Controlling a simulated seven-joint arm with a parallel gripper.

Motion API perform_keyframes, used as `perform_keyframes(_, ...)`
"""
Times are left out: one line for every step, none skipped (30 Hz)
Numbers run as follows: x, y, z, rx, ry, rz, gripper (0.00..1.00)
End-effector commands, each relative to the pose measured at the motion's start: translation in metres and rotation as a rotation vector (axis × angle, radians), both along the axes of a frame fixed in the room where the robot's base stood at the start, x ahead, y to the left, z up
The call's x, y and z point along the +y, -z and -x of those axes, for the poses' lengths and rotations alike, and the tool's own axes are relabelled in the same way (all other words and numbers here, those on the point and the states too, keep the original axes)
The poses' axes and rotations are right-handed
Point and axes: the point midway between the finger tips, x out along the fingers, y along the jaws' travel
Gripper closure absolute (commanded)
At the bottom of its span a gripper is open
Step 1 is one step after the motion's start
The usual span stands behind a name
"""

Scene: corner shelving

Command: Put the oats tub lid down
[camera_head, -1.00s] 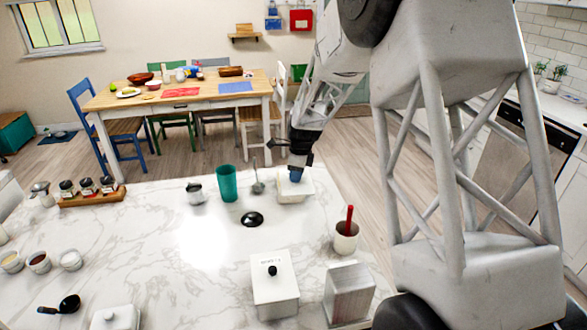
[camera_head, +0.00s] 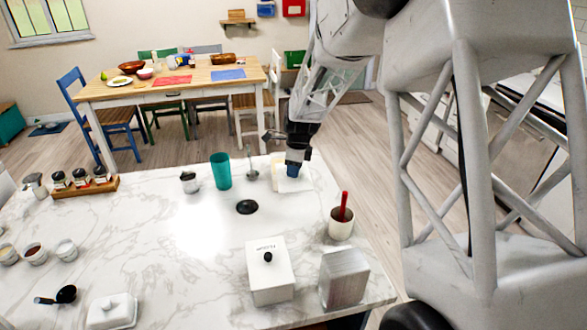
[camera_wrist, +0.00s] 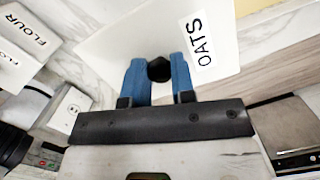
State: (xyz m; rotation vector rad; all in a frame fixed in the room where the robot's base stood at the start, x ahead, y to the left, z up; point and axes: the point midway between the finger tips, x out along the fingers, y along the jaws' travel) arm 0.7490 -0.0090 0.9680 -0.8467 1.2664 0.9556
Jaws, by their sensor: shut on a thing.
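The oats tub lid (camera_wrist: 125,35) is a pale, flat panel with a black knob (camera_wrist: 160,69) and an "OATS" label. My gripper (camera_wrist: 160,75) has its blue fingers shut on both sides of the knob. In the head view, my gripper (camera_head: 292,170) is pointed down at the far right of the marble counter, with the pale lid (camera_head: 294,185) under it. I cannot tell whether the lid touches the counter, and no tub shows clearly beneath it.
The marble counter (camera_head: 150,230) has a teal cup (camera_head: 220,171), a ladle (camera_head: 251,172) and a black disc (camera_head: 247,207) left of my gripper. Counter left of the disc is clear.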

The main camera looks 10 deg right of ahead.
Motion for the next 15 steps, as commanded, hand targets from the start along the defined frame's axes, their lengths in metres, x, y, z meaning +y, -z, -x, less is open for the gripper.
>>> perform_keyframes(0.0, 0.0, 0.0, 0.0, 0.0, 0.0, 0.99)
perform_keyframes(0.0, 0.0, 0.0, 0.0, 0.0, 0.0, 0.99)
perform_keyframes(0.0, 0.0, 0.0, 0.0, 0.0, 0.0, 0.99)
perform_keyframes(0.0, 0.0, 0.0, 0.0, 0.0, 0.0, 0.99)
perform_keyframes(0.0, 0.0, 0.0, 0.0, 0.0, 0.0, 0.99)
perform_keyframes(0.0, 0.0, 0.0, 0.0, 0.0, 0.0, 0.99)
perform_keyframes(0.0, 0.0, 0.0, 0.0, 0.0, 0.0, 0.99)
perform_keyframes(0.0, 0.0, 0.0, 0.0, 0.0, 0.0, 0.99)
perform_keyframes(0.0, 0.0, 0.0, 0.0, 0.0, 0.0, 0.99)
perform_keyframes(0.0, 0.0, 0.001, 0.0, -0.001, 0.0, 0.99)
perform_keyframes(0.0, 0.001, 0.002, 0.0, -0.001, 0.0, 0.99)
perform_keyframes(0.0, 0.001, 0.003, 0.001, -0.002, 0.0, 0.99)
perform_keyframes(0.0, 0.002, 0.005, 0.001, -0.003, 0.0, 0.99)
perform_keyframes(0.0, 0.003, 0.007, 0.0, -0.004, 0.0, 0.99)
perform_keyframes(0.0, 0.005, 0.01, 0.001, -0.005, -0.001, 0.99)
